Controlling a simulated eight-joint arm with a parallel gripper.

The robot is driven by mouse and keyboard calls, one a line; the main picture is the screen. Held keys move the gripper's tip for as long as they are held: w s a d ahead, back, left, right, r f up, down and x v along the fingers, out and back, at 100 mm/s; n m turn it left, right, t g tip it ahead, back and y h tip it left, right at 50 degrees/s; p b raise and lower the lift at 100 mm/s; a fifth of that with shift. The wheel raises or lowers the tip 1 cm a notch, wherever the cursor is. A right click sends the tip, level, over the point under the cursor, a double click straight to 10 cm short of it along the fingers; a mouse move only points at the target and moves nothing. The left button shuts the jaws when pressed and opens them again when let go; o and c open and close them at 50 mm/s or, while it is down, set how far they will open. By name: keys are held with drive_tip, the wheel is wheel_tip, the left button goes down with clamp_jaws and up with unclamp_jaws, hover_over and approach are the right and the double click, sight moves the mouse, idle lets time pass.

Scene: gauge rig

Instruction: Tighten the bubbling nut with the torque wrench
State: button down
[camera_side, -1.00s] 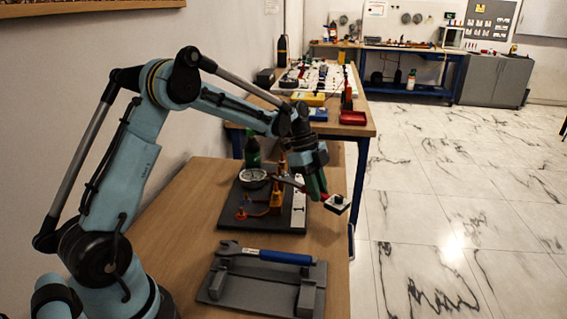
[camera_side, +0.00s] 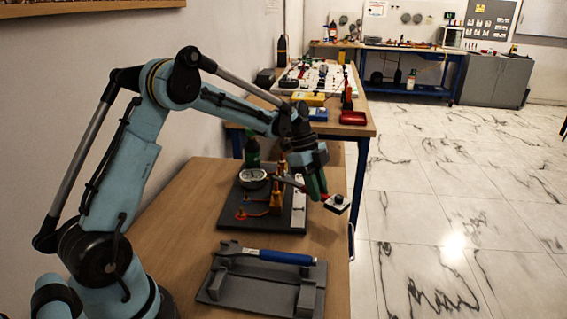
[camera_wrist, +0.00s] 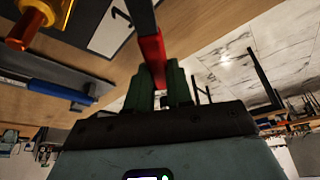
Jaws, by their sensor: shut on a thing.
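My gripper (camera_side: 315,186) has green fingers and is over the right side of the gauge rig's dark plate (camera_side: 225,213). In the wrist view my gripper (camera_wrist: 158,75) is shut on the red part of a bar (camera_wrist: 151,48), whose dark length runs away from me. In the side view this bar (camera_side: 290,182) reaches left towards the brass post (camera_side: 277,199). I cannot tell whether it touches. A blue-handled wrench (camera_side: 283,257) lies on a grey stand (camera_side: 236,286); its handle shows in the wrist view (camera_wrist: 60,90). A brass fitting (camera_wrist: 28,26) is at upper left. I cannot make out bubbles.
A round gauge (camera_side: 253,177) and a green bottle (camera_side: 252,152) stand at the rig's back. Bare wood (camera_side: 180,240) lies left of the stand.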

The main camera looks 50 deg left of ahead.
drive_tip(key=shift+s, duration=0.1)
drive_tip(key=shift+s+d+m+g, duration=0.1)
drive_tip(key=shift+s+m+g, duration=0.4)
drive_tip(key=shift+s+m, duration=0.85)
drive_tip(key=shift+s+m+g, duration=0.5)
drive_tip(key=shift+s+m, duration=0.55)
drive_tip(key=shift+s, duration=0.15)
idle(0.9)
drive_tip(key=shift+w+n+t, duration=0.4)
drive_tip(key=shift+w+n, duration=0.5)
drive_tip(key=shift+w, duration=0.15)
idle(0.3)
drive_tip(key=shift+d, duration=0.1)
